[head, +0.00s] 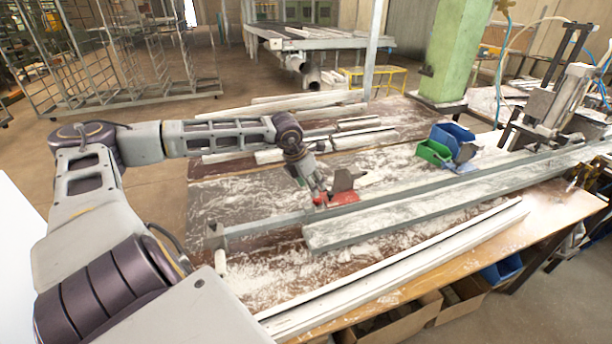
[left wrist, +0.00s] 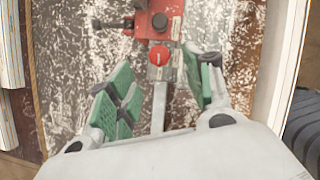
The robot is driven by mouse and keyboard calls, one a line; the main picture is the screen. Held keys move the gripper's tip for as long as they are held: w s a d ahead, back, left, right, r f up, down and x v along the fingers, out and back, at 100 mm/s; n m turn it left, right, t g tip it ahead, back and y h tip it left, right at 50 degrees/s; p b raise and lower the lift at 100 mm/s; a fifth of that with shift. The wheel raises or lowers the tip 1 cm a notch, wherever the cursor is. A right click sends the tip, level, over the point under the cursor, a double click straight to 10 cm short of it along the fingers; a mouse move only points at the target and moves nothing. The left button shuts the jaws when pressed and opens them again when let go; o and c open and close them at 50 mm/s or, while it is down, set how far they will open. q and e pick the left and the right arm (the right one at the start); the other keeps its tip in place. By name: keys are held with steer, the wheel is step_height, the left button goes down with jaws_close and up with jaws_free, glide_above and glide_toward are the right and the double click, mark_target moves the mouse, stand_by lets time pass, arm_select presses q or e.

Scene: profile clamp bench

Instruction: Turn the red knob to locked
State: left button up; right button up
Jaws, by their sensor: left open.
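The red knob (left wrist: 159,56) is round with a small pale mark and sits on a metal bar (left wrist: 160,98) in the left wrist view. Just beyond it is a red clamp block (left wrist: 152,22) with dark parts. My left gripper (left wrist: 160,90) has green pads spread wide apart. The knob lies ahead of the pads, roughly in line with the gap, and nothing is between them. In the head view my left gripper (head: 318,192) is over the bench beside the red clamp (head: 343,197). The knob cannot be told apart there. My right gripper is not in view.
Long pale profiles (head: 400,262) lie along the front of the dusty bench, and more lie stacked behind. Green (head: 433,152) and blue bins stand to the right of the clamp. A green pillar (head: 452,55) rises at the back. A grey rail (head: 450,205) runs right.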

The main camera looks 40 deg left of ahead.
arm_select(q)
steer(key=shift+v, duration=1.95)
steer(key=shift+a, duration=0.15)
steer(key=shift+s, duration=0.15)
